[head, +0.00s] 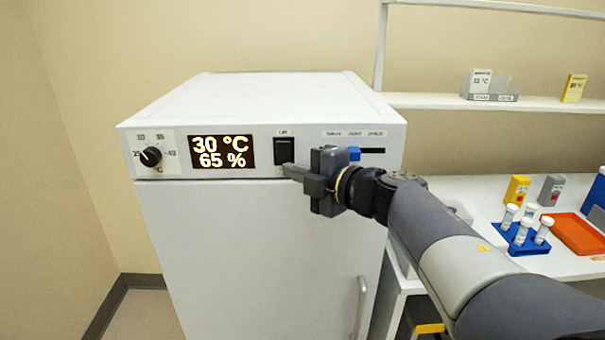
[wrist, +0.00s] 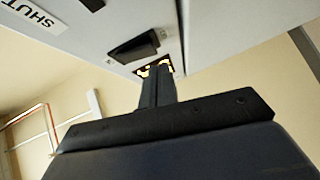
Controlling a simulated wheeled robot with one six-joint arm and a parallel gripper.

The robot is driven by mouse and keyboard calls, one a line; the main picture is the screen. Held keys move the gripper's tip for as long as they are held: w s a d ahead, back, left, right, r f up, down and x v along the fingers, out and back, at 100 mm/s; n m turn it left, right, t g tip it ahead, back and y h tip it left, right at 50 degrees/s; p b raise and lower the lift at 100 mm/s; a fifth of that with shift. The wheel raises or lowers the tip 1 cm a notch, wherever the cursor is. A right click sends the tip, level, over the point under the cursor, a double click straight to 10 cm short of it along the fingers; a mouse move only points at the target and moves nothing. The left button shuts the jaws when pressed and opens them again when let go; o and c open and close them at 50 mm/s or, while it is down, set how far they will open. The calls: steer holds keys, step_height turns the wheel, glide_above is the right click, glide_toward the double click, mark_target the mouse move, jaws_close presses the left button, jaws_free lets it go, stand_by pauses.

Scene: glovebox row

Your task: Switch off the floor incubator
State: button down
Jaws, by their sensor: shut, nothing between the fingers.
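The floor incubator (head: 250,235) is a white cabinet with a control panel along its top front. Its display (head: 222,152) is lit and reads 30 °C and 65 %. A black rocker switch (head: 284,150) sits right of the display under a small label. It also shows in the wrist view (wrist: 135,48), tilted in its frame. My gripper (head: 288,170) is shut and empty, its fingertips at the switch's lower edge. In the wrist view my fingers (wrist: 158,88) point at the panel beside the switch, overlapping part of the lit display. I cannot tell whether they touch.
A temperature knob (head: 150,156) is at the panel's left, and a blue slider (head: 354,153) in a dark slot at its right. A vertical door handle (head: 361,305) is below. The bench at right holds a blue tube rack (head: 520,240) and an orange tray (head: 577,233).

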steer(key=shift+w+f, duration=0.15)
steer(key=shift+w, duration=0.7)
